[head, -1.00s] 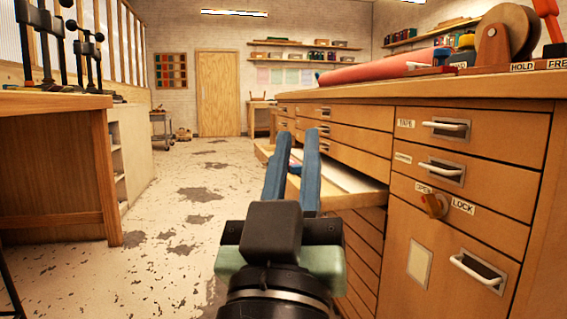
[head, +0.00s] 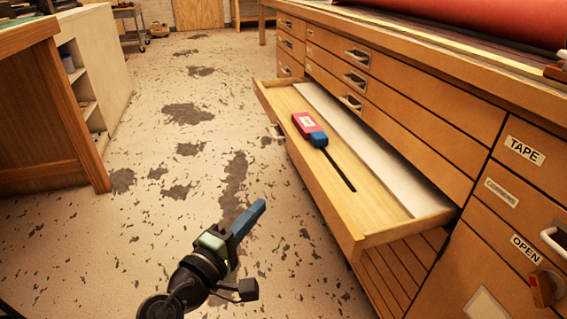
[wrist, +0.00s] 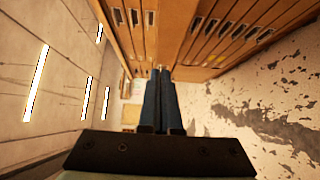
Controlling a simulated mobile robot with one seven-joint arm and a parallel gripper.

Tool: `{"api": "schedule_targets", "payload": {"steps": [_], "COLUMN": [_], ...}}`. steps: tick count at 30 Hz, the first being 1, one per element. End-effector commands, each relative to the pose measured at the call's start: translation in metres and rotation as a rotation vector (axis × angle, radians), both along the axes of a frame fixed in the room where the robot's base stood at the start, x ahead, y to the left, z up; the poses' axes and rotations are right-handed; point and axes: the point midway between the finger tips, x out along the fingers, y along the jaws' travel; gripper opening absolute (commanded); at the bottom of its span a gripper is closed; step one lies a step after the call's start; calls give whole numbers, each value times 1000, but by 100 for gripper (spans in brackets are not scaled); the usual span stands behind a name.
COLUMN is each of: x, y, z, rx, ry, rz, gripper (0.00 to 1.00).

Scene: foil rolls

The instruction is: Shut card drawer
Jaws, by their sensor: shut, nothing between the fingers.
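A wide, shallow wooden drawer (head: 356,236) stands pulled out from the long wooden cabinet (head: 400,112). White card or paper lies along its inner side, and a red and blue tool (head: 311,128) with a dark strip lies on its floor. My gripper (head: 262,206) is over the floor to the left of the drawer's front, apart from it. Its blue fingers are shut with nothing between them. In the wrist view the fingers (wrist: 160,72) lie together, pointing along the cabinet side.
Drawers labelled TAPE (head: 523,150) and a turn knob beside the OPEN label (head: 545,287) are at the right. A red roll (head: 480,20) lies on the cabinet top. A wooden bench (head: 50,110) stands at the left. The floor between is clear.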

Motion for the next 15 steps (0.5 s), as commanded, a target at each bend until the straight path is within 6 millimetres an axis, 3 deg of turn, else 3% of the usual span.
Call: {"api": "schedule_targets", "payload": {"steps": [5, 15], "x": [20, 83], "y": [-11, -43], "z": [-3, -4], "rx": [2, 5], "ry": [-3, -4], "rz": [-4, -3], "gripper": [0, 0]}}
